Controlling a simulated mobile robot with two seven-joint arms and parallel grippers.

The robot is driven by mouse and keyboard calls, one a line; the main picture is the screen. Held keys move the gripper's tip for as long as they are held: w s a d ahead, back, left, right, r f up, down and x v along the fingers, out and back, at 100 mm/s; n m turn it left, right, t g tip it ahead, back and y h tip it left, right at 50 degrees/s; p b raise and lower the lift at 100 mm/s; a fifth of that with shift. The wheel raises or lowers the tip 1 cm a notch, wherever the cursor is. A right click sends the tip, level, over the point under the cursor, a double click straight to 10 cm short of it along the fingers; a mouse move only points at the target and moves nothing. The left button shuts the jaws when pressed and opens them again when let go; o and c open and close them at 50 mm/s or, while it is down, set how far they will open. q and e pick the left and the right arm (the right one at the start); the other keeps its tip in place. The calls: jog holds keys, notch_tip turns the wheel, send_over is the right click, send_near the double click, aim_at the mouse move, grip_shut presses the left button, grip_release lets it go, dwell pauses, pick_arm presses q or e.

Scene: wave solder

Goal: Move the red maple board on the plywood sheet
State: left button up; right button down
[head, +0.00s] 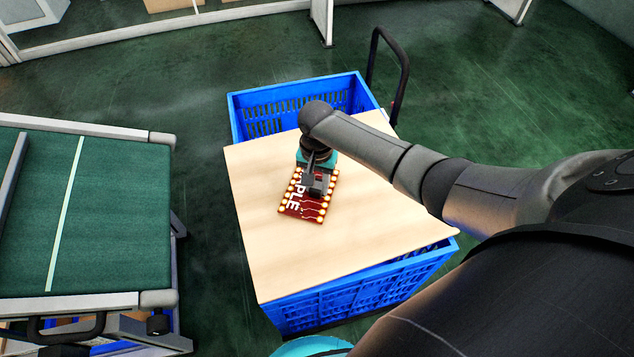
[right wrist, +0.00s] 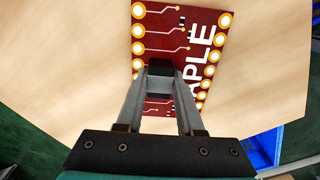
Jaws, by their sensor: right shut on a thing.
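The red maple board (head: 302,207) has gold round pads along its edges and white lettering. It is at the middle of the light plywood sheet (head: 345,245) in the head view; whether it touches the sheet or is held just above it, I cannot tell. My right gripper (head: 313,192) is over the board, shut on it. In the right wrist view the board (right wrist: 203,45) shows beyond the fingers of my right gripper (right wrist: 160,75), with plywood (right wrist: 60,60) around it. The gripper hides part of the board. My left gripper is not in view.
The plywood lies across a blue crate (head: 360,297) with slotted walls. A cart handle (head: 404,70) rises behind it. A green-topped table or conveyor (head: 95,215) with a metal frame stands at left. Dark green floor is clear between them.

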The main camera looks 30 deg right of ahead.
jog(key=shift+f, duration=0.15)
jog(key=shift+c, duration=2.3)
grip_release()
